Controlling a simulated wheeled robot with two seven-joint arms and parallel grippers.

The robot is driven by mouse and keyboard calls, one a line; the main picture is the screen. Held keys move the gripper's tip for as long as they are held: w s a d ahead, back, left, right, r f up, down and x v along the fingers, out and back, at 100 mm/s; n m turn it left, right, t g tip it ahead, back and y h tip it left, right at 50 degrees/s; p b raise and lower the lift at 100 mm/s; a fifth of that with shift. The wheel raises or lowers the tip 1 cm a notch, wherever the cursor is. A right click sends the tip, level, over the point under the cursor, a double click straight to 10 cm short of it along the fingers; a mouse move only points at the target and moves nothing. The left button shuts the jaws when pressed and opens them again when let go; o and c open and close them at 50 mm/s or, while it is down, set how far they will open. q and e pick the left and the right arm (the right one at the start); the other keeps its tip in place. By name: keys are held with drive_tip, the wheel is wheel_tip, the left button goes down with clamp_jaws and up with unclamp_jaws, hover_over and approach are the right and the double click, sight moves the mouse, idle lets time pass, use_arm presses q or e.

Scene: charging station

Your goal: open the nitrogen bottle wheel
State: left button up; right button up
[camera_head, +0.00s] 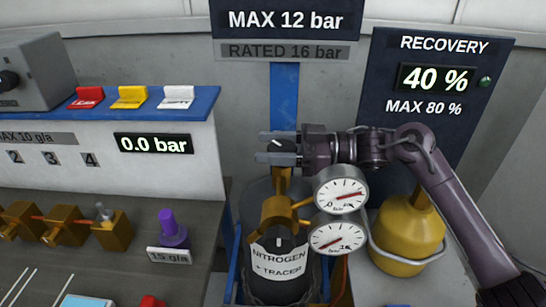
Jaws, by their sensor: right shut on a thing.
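The nitrogen bottle (280,284) stands at the bottom middle, dark, with a white label reading "NITROGEN + TRACER". A brass valve body (278,212) rises from it and carries two round gauges. The upper gauge (341,196) and lower gauge (337,233) have white dials. A small dark wheel (278,144) with a white mark sits on top of the brass stem. My right gripper (270,150) comes in from the right and is shut on the wheel, its fingers hiding much of it. My left gripper is not in view.
A sign (288,20) reads "MAX 12 bar". A recovery panel (440,80) shows "40 %" behind my right arm. A yellow cylinder (408,238) stands to the right. A display (154,144) reads "0.0 bar".

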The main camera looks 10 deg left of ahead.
drive_tip(key=n+g+h+b, duration=0.1)
drive_tip(key=n+g+b, duration=0.1)
drive_tip(key=g+b, duration=0.1)
drive_tip(key=shift+s+f+g, duration=0.1)
drive_tip(key=shift+f+g, duration=0.05)
drive_tip(key=shift+g, duration=0.15)
drive_tip(key=shift+s+d+n+g+h+b, duration=0.15)
drive_tip(key=shift+n+g+h+b, duration=0.55)
drive_tip(key=shift+n+g, duration=0.35)
drive_tip(key=shift+s+n+g+h, duration=0.15)
drive_tip(key=shift+n+g+h, duration=0.55)
drive_tip(key=shift+g, duration=0.45)
drive_tip(key=shift+d+n+g+h, duration=0.1)
drive_tip(key=shift+n+g+h, duration=0.5)
drive_tip(key=shift+n+g, duration=0.2)
drive_tip(key=shift+s+n+g+h, duration=0.1)
drive_tip(key=shift+n+g+h, duration=0.3)
drive_tip(key=shift+h, duration=0.1)
drive_tip(key=o, duration=1)
drive_tip(key=shift+m+t+y, duration=0.3)
drive_tip(key=shift+m, duration=0.05)
